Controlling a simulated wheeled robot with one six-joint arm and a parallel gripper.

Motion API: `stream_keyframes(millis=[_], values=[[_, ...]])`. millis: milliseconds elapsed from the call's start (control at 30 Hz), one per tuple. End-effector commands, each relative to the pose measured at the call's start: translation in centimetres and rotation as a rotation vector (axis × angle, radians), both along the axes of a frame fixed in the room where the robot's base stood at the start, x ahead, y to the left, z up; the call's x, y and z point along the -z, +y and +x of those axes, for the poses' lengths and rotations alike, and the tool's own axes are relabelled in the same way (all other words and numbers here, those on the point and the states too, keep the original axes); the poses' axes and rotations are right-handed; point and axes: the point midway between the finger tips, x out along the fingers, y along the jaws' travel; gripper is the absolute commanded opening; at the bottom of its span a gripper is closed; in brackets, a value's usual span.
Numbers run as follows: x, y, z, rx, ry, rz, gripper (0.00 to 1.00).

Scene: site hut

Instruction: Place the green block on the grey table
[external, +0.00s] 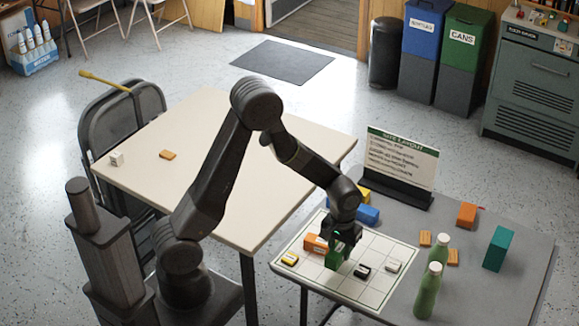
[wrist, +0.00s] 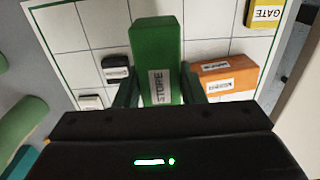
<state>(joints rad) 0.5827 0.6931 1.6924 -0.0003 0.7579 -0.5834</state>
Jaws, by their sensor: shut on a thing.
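The green block (external: 333,259), labelled STORE, is between the fingers of my gripper (external: 339,241). In the wrist view the green block (wrist: 155,50) sits between the two green-tinted fingers of my gripper (wrist: 158,88). It is at the white gridded board that lies on the grey table (external: 500,285). I cannot tell whether the block touches the board or hangs just above it. Its far side is partly hidden by my gripper in the external view.
On the gridded board (external: 377,287), an orange block (external: 314,243) stands close beside the green one, with small black, white and yellow blocks around. Two green bottles (external: 428,291), a teal block (external: 497,249) and the site layout sign (external: 401,160) stand on the grey table. Its right front is bare.

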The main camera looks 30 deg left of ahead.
Motion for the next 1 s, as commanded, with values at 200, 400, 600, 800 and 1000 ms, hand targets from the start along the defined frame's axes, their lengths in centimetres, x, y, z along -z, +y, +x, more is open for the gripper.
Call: stream_keyframes(millis=[200, 400, 600, 800, 1000], values=[[1.7, 0.0, 0.1, 0.0, -0.001, 0.0, 0.1], [4.2, 0.0, 0.0, 0.0, 0.002, 0.001, 0.1], [5.1, 0.0, 0.1, 0.0, -0.002, -0.001, 0.1], [5.3, 0.0, 0.1, 0.0, -0.002, -0.001, 0.1], [5.4, 0.0, 0.1, 0.001, -0.001, -0.001, 0.58]])
